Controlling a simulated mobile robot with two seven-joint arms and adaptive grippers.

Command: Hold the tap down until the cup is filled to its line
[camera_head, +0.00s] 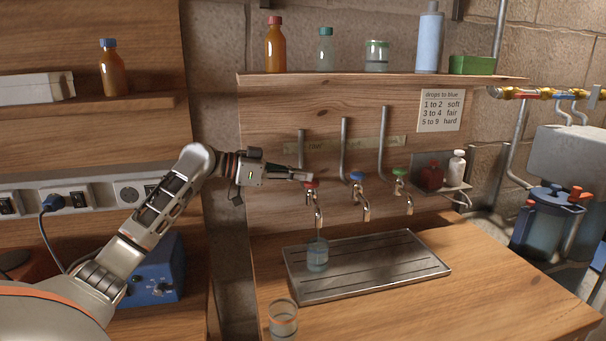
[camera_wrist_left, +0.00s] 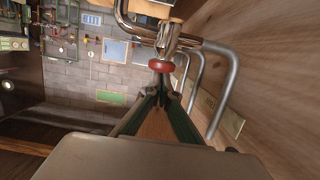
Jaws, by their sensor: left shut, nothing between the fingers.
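Three taps stand in a row on the wooden back panel: a red-topped tap (camera_head: 312,187), a blue-topped tap (camera_head: 357,178) and a green-topped tap (camera_head: 399,174). My left gripper (camera_head: 306,177) is shut and empty, with its fingertips at the red top; I cannot tell whether they touch. In the left wrist view the red top (camera_wrist_left: 161,66) is just beyond the closed fingertips (camera_wrist_left: 166,88). A clear bluish cup (camera_head: 317,255) stands upright on the drip tray (camera_head: 420,262) under the red tap. Its line and fill level are too small to read. My right gripper is not in view.
An empty-looking glass (camera_head: 283,318) stands on the wooden counter (camera_head: 480,300) in front of the tray. A small shelf (camera_head: 455,187) right of the taps holds a red flask and a white bottle. Bottles line the upper shelf (camera_head: 345,76). The right counter is clear.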

